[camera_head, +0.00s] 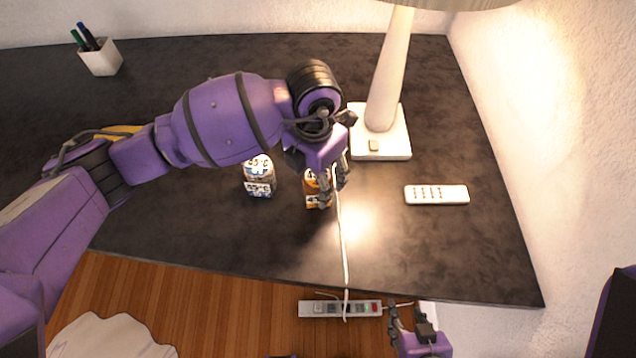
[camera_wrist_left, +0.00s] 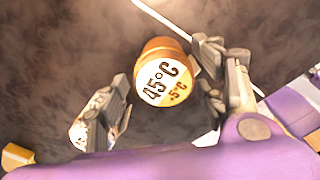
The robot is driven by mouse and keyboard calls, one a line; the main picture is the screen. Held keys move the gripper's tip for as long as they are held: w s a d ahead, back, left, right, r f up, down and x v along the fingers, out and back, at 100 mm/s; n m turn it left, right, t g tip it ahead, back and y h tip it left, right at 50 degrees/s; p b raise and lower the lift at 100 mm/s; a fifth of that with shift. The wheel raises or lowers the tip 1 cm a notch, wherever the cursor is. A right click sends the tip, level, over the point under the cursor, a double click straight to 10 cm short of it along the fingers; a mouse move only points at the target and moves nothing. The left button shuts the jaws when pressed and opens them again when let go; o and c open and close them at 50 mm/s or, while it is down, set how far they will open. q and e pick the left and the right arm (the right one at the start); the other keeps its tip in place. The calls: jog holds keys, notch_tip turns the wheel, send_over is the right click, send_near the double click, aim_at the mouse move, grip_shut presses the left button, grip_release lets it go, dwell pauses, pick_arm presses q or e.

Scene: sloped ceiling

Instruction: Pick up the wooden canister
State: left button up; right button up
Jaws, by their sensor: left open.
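The wooden canister (camera_head: 312,186) is a small orange-brown cylinder standing on the dark desk, partly hidden by my left gripper in the head view. Its round white and yellow end marked 45°C faces the left wrist camera (camera_wrist_left: 163,80). My left gripper (camera_head: 334,192) is open, with its fingers spread on either side of the canister; the wrist view shows one finger to its left and one to its right. Whether they touch it I cannot tell. My right gripper (camera_head: 408,318) is open and empty, low beyond the desk's front edge.
A white patterned canister (camera_head: 259,176) stands just left of the wooden one. A lamp with a white base (camera_head: 392,148) is behind right, its white cord (camera_head: 343,245) running close past the canister. A remote (camera_head: 436,194) lies right; a pen cup (camera_head: 101,58) stands far left. The desk's front is clear.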

pick_arm(q)
notch_tip(320, 180, down, 4)
jog(key=shift+d+f, duration=0.1)
jog(key=shift+f, duration=0.1)
jog(key=shift+w, duration=0.1)
jog(key=c, duration=1.2)
jog(key=shift+r, duration=0.1)
jog(key=shift+c, duration=0.3)
